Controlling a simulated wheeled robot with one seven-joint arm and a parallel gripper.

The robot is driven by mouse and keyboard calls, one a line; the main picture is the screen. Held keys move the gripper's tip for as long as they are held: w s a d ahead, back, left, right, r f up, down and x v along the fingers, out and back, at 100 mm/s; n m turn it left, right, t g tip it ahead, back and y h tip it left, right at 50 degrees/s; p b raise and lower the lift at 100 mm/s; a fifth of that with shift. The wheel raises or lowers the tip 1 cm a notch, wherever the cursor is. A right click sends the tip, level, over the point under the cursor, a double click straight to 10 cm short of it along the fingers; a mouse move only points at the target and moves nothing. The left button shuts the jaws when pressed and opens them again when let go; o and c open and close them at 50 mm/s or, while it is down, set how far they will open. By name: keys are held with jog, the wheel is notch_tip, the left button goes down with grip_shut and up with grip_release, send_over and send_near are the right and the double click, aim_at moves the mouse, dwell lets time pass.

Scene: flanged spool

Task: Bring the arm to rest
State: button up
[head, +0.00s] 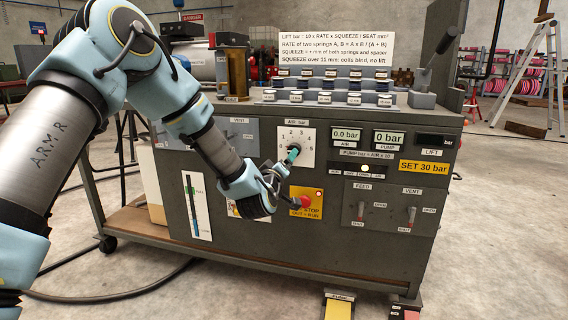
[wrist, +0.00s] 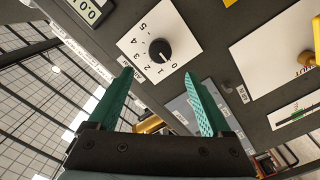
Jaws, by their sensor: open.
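My gripper (head: 290,156) is at the front of the grey cabinet (head: 265,240), by the white AIR bar dial plate (head: 306,135). My arm reaches in from the left. In the wrist view my gripper (wrist: 164,76) has its two teal fingers spread, with nothing held between them. The black dial knob (wrist: 159,51) lies beyond the fingertips, apparently clear of them. Its plate (wrist: 138,38) carries numbers up to 5. The knob is mostly hidden by the fingers in the head view.
A red stop button (head: 305,201) on a yellow plate sits just below my gripper. FEED (head: 361,211) and VENT (head: 411,215) levers stand to the right. The AIR display (head: 346,133) reads 0.0 bar. A yellow pedal (head: 346,309) is on the floor. A ladder (head: 528,72) stands at far right.

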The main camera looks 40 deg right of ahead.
dwell(0.3)
jog(key=w+a+f+m+g+y, duration=0.1)
jog(key=w+a+f+y, duration=0.2)
jog(key=a, duration=0.7)
jog(key=w+a+y, duration=0.3)
jog(key=w+a, duration=0.2)
jog(key=a, duration=0.5)
jog(key=w+a+f+m+g+y, duration=0.1)
jog(key=w+a+f+y, duration=0.2)
jog(key=a, duration=0.6)
jog(key=s+a+n+g+y, duration=0.15)
jog(key=s+a, duration=0.25)
jog(key=a, duration=0.6)
jog(key=s+a+n+g+y, duration=0.15)
jog(key=s+a, duration=0.35)
jog(key=a, duration=0.5)
jog(key=s+a+g+y, duration=0.3)
jog(key=s+a, duration=0.1)
jog(key=a, duration=0.6)
notch_tip(320, 180, up, 27)
jog(key=s+p, duration=0.1)
jog(key=p, duration=2.5)
jog(key=shift+a, duration=0.35)
jog(key=shift+s, duration=0.1)
jog(key=shift+c, duration=0.3)
